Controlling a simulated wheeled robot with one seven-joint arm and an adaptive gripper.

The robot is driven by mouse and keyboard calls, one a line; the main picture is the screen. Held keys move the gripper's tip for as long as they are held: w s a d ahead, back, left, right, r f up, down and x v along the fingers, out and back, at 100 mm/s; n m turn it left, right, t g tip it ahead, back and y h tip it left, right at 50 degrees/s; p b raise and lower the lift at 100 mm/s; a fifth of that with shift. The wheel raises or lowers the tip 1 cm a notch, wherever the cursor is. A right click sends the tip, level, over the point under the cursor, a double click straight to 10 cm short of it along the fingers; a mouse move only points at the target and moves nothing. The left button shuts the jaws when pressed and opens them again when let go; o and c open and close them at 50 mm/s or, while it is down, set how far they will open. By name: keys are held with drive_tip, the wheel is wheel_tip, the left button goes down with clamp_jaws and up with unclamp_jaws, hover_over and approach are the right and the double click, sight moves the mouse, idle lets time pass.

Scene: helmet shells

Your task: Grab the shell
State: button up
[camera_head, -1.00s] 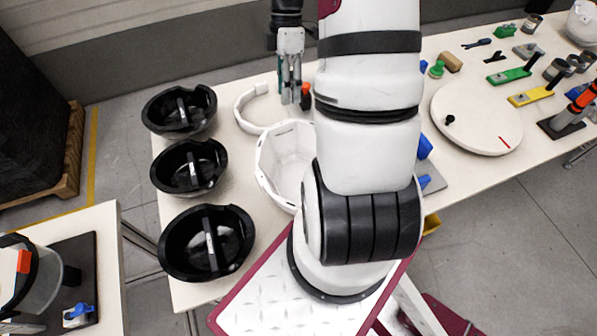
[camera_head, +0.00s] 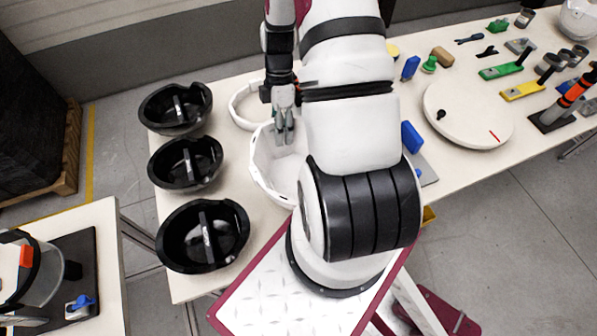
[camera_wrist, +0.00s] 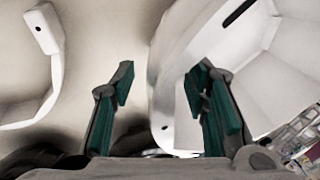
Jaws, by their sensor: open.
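A white helmet shell (camera_head: 268,178) lies open side up on the table, partly hidden behind my arm. In the wrist view the shell (camera_wrist: 179,85) fills the right side. My gripper (camera_head: 284,140) is over the shell's far part, pointing down. In the wrist view my gripper (camera_wrist: 163,80) is open, its green-padded fingers apart. The shell's near wall shows between the fingers, and the right finger overlaps the shell's inside. I cannot tell how deep the fingers are. Three black shells (camera_head: 205,262) stand in a column at the table's left side.
A white curved band (camera_head: 236,108) lies just beyond the white shell; it also shows in the wrist view (camera_wrist: 52,75). A round white disc (camera_head: 465,110) and several tools lie to the right. A second table (camera_head: 95,222) stands at the lower left.

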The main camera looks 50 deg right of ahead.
drive_tip(key=shift+s+a+f, duration=0.1)
drive_tip(key=shift+a+f, duration=0.05)
drive_tip(key=shift+f, duration=0.3)
clamp_jaws()
drive_tip(key=shift+r, duration=0.1)
